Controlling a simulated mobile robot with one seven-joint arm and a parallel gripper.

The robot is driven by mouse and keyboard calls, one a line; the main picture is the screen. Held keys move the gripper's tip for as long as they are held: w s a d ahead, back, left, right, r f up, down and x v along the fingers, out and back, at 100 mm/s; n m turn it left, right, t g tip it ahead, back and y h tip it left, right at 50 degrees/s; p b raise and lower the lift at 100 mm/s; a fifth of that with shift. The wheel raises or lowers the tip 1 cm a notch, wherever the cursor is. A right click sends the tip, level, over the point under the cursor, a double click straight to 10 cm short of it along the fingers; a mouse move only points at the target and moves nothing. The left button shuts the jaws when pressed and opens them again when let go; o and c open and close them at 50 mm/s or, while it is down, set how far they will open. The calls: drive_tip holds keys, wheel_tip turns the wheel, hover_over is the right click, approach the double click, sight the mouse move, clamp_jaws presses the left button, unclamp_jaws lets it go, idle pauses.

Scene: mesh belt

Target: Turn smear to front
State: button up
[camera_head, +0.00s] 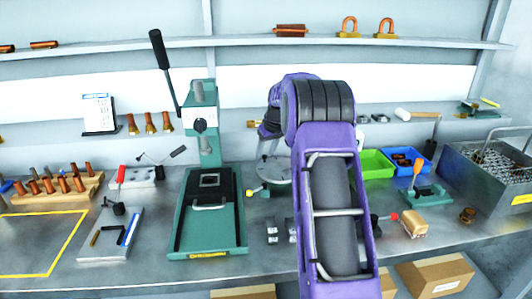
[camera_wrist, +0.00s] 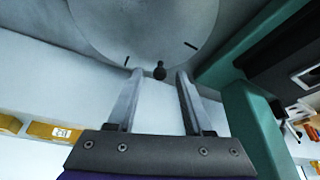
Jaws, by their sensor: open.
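A grey round plate (camera_wrist: 150,30) fills the top of the wrist view. It has a small dark knob (camera_wrist: 160,71) near its edge and two short dark marks, one each side. I cannot tell whether either mark is the smear. My gripper (camera_wrist: 160,78) is open, its two fingers pointing at the plate's edge with the knob between the tips; contact cannot be told.
A green press (camera_head: 206,215) with a raised black lever stands left of the plate; its frame also shows close by in the wrist view (camera_wrist: 255,130). Green (camera_head: 374,163) and blue (camera_head: 407,162) bins and a metal basket (camera_head: 468,185) lie right. A yellow-outlined area at far left is clear.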

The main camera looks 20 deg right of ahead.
clamp_jaws()
idle(1.4)
